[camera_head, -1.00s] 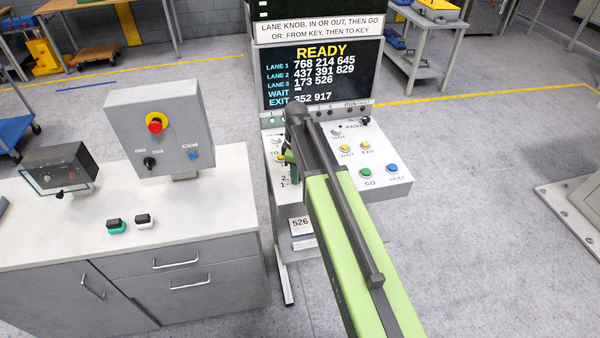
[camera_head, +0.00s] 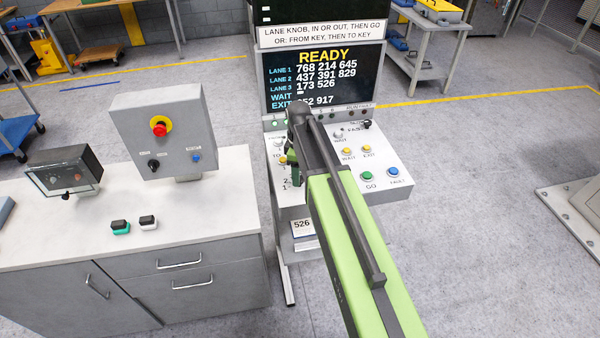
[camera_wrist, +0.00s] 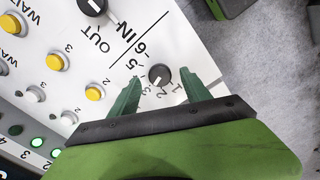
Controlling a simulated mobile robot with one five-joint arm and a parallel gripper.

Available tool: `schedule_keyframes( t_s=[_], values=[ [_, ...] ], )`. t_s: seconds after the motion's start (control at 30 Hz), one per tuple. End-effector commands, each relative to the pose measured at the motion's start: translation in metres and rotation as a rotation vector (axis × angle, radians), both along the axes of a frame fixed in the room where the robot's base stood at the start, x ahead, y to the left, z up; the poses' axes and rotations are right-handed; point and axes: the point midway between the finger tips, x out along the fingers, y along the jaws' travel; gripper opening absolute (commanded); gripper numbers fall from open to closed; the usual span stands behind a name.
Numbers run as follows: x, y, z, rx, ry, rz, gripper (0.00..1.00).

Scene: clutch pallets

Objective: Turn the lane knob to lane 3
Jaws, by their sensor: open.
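The lane knob (camera_wrist: 159,75) is a small dark round knob on the white sloping panel, with numbers printed around it. Its pale mark faces the gripper side, near the 2 and 3; I cannot tell which number exactly. My gripper (camera_wrist: 162,74) is open, with one green finger on each side of the knob; I cannot tell whether they touch it. In the head view my arm hides the knob and most of the gripper. The screen (camera_head: 320,78) above the panel reads READY and lists lanes 1 to 3.
A larger dark knob (camera_wrist: 92,5) by OUT and IN lies beyond the lane knob. Yellow buttons (camera_wrist: 95,93) sit to the left. The green GO button (camera_head: 368,175) and blue FAULT button (camera_head: 393,172) are at right. A counter (camera_head: 60,235) with a control box stands left.

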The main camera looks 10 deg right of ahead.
Motion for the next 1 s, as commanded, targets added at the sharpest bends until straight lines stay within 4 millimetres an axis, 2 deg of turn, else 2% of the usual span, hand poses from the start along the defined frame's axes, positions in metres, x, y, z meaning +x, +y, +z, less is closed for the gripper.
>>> schedule_keyframes(
  t_s=[0.03, 0.6, 0.73, 1.0],
  values=[
    [0.0, 0.0, 0.018, 0.0, 0.0, 0.0, 0.56],
    [0.0, 0.0, 0.143, -0.002, 0.001, 0.0, 0.56],
    [0.0, 0.0, 0.157, -0.002, 0.001, 0.0, 0.56],
    [0.0, 0.0, 0.155, -0.002, 0.001, 0.0, 0.56]
  ],
)
